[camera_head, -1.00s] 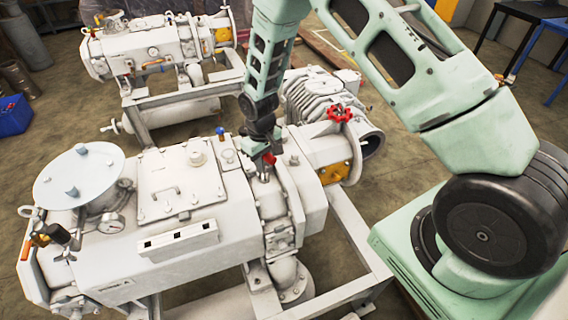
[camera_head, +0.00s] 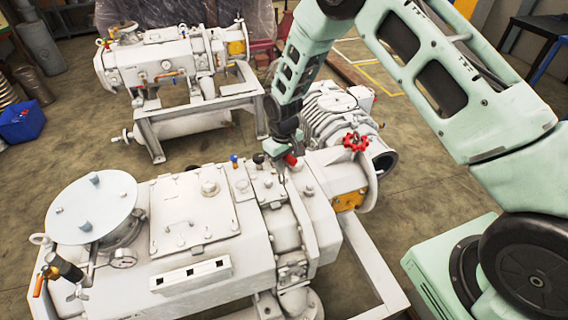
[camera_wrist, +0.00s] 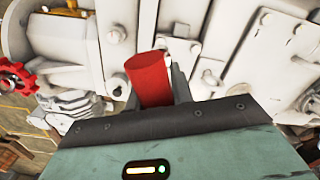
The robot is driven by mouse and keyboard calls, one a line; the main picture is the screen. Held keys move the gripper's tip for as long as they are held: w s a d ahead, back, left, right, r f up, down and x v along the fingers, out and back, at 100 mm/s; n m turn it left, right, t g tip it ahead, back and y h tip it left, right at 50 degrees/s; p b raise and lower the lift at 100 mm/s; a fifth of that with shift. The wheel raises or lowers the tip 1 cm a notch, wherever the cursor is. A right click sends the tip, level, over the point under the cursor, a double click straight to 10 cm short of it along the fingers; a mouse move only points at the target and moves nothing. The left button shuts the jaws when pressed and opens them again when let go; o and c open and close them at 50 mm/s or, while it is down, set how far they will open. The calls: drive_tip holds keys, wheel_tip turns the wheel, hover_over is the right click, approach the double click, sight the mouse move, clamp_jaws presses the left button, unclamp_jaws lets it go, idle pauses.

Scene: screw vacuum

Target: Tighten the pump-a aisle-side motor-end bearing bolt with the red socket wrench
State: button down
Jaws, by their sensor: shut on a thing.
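My gripper (camera_head: 285,158) is shut on the red socket wrench (camera_head: 291,160), over the bearing end of the near white pump (camera_head: 200,262). In the wrist view the red grip of the wrench (camera_wrist: 150,78) stands between the fingers, with my gripper (camera_wrist: 164,92) around it. The wrench's lower end and the bolt under it are hidden or too small to tell, so I cannot see whether they touch.
A red handwheel valve (camera_head: 356,142) stands right of the gripper, above the orange plate (camera_head: 348,200). A ribbed white motor (camera_head: 335,110) lies behind. A second white pump (camera_head: 165,60) stands at the back left. A blue crate (camera_head: 22,122) sits on the floor at far left.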

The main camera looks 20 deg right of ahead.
sight(283, 177)
drive_tip(key=shift+f+b, duration=2.25)
drive_tip(key=shift+f, duration=0.55)
drive_tip(key=shift+f+b, duration=0.7)
drive_tip(key=shift+b, duration=0.15)
drive_tip(key=m+b, duration=0.1)
drive_tip(key=m, duration=0.4)
drive_tip(key=shift+s+a+f, duration=0.1)
drive_tip(key=m, duration=0.6)
drive_tip(key=shift+b, duration=0.4)
drive_tip(key=shift+n+b, duration=0.5)
drive_tip(key=shift+n, duration=0.2)
